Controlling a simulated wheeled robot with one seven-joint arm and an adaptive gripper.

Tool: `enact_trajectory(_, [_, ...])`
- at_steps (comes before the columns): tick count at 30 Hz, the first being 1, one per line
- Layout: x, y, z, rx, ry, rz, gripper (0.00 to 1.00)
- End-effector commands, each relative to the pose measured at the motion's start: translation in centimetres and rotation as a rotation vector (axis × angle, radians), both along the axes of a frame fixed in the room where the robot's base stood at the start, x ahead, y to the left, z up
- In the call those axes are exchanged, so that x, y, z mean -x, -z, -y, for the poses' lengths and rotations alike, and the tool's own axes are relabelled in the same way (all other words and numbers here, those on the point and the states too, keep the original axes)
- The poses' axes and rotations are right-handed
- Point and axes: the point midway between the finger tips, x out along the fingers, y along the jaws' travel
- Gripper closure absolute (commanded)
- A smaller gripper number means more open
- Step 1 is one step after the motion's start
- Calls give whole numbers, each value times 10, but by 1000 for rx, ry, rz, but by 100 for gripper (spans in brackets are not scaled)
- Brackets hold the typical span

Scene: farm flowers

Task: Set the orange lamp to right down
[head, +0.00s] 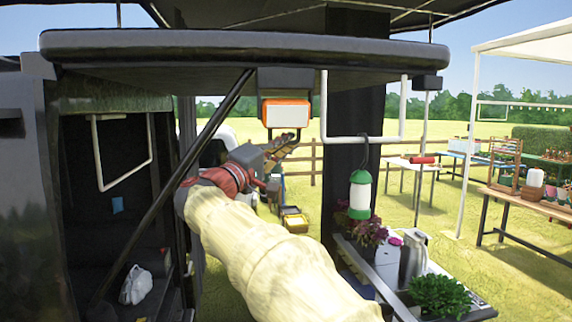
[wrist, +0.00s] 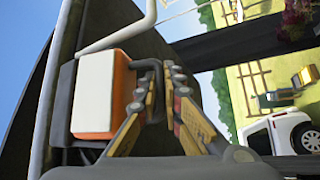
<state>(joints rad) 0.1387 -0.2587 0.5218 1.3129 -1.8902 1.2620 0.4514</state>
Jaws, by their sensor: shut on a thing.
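The orange lamp (head: 287,113) has a white front panel and sits under the dark overhead board, below a dark block. In the wrist view the lamp (wrist: 105,92) is left of my fingers, with a dark bent handle (wrist: 148,65) running from it to the fingertips. My gripper (head: 290,140) is just below the lamp in the head view. In the wrist view its yellow and dark fingers (wrist: 166,75) are closed around the handle. The fingers hide part of the handle.
The dark overhead board (head: 240,52) spans above my arm, with a diagonal dark strut (head: 170,190) to the left. A white hanging frame (head: 364,138) and a green lantern (head: 360,195) are to the right. Below stands a table with plants (head: 440,295) and a metal jug (head: 413,257).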

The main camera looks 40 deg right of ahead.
Motion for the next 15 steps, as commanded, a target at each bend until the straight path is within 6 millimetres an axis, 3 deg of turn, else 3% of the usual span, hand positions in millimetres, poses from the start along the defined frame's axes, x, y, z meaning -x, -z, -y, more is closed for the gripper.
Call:
enact_trajectory(1, [-3, 9, 2, 12, 2, 19, 100])
enact_trajectory(15, [-20, 1, 12, 164, 1, 267, 100])
